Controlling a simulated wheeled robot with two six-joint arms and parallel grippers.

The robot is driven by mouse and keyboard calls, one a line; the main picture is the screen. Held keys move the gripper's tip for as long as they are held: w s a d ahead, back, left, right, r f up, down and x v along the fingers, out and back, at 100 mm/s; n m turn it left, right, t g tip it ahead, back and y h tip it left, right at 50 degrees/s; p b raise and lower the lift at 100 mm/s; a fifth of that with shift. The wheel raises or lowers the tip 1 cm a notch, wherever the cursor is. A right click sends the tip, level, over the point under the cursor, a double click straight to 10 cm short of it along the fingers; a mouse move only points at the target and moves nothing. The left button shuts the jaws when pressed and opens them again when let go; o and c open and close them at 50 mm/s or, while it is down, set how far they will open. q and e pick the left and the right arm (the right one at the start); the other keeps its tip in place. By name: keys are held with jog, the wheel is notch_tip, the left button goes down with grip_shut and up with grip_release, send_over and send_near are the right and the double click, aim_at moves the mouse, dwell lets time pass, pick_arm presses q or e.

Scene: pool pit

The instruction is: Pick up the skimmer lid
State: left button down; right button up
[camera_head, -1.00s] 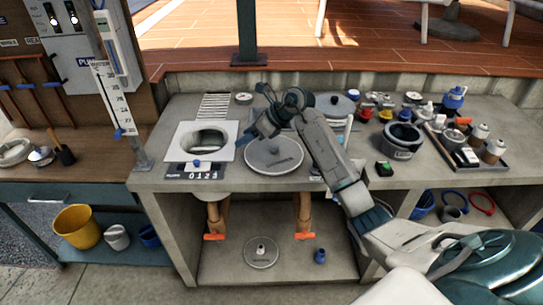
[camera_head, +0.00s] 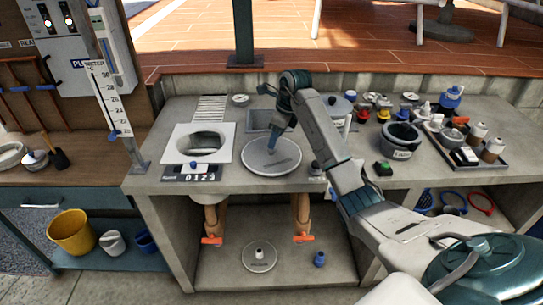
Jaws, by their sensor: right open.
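A round grey lid (camera_head: 268,166) with small dark lettering, too small to read, lies flat on the concrete counter; I take it for the skimmer lid. My right gripper (camera_head: 274,140) points down over the back part of this lid and is open with nothing in it. Whether its fingertips touch the lid cannot be told. A white square plate (camera_head: 172,153) with a round opening lies to the left of the lid. My left gripper is not in view.
A second disc with a knob (camera_head: 260,267) lies on the lower shelf. A number counter (camera_head: 190,178) stands in front of the square plate. A dark grey pot (camera_head: 401,154) and a tray with bottles (camera_head: 497,164) stand to the right. A post with a scale (camera_head: 107,98) stands at the left.

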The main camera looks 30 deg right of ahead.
jog(key=x, duration=0.1)
jog(key=p+x, duration=0.1)
jog(key=x, duration=0.1)
jog(key=p+x, duration=0.1)
jog(key=shift+w+d+f, duration=0.1)
jog(key=shift+w+f, duration=0.25)
jog(key=shift+w, duration=0.05)
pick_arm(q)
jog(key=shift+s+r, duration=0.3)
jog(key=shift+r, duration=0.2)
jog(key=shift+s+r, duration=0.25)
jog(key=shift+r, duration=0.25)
pick_arm(e)
grip_shut()
